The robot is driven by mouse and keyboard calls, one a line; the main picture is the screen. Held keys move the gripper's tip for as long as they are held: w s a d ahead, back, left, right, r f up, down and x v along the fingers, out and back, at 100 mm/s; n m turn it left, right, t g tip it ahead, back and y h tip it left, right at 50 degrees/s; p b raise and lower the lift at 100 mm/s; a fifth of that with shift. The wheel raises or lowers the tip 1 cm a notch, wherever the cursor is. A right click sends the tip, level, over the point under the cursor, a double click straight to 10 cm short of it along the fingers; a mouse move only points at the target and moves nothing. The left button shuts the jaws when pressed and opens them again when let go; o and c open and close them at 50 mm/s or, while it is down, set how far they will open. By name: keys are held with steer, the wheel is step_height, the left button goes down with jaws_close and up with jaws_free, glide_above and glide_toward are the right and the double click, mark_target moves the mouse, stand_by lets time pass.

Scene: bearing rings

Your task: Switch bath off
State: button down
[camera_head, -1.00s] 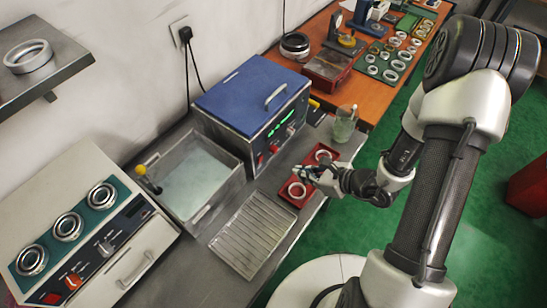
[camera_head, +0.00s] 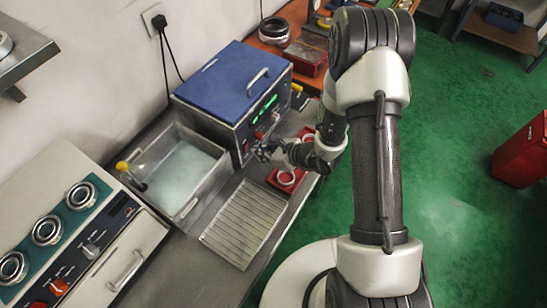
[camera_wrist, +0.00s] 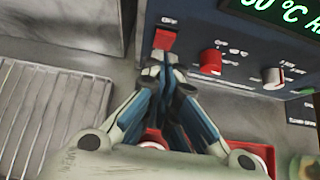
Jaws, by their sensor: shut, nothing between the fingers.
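My gripper (camera_wrist: 166,62) is shut and empty. Its tips are right at the lower edge of the red switch and overlap it in the wrist view; I cannot tell whether they touch. In the head view my gripper (camera_head: 262,152) is at the panel's lower front.
An open basin of pale liquid (camera_head: 175,178) with a yellow-handled tool stands left of the bath. A wire draining rack (camera_head: 243,225) lies in front. A red tray (camera_head: 275,180) with white rings sits under my arm. A control unit with dials (camera_head: 75,240) is at the left.

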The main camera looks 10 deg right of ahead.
mark_target(247, 146)
steer(key=shift+w+a+r, duration=0.1)
steer(key=shift+w+a, duration=0.3)
steer(key=shift+a, duration=0.15)
steer(key=shift+w+a+r+b, duration=0.3)
steer(key=shift+w+a+b, duration=0.05)
steer(key=shift+a, duration=0.1)
steer(key=shift+s+d, duration=0.1)
steer(key=shift+r+p, duration=0.5)
steer(key=shift+r, duration=0.25)
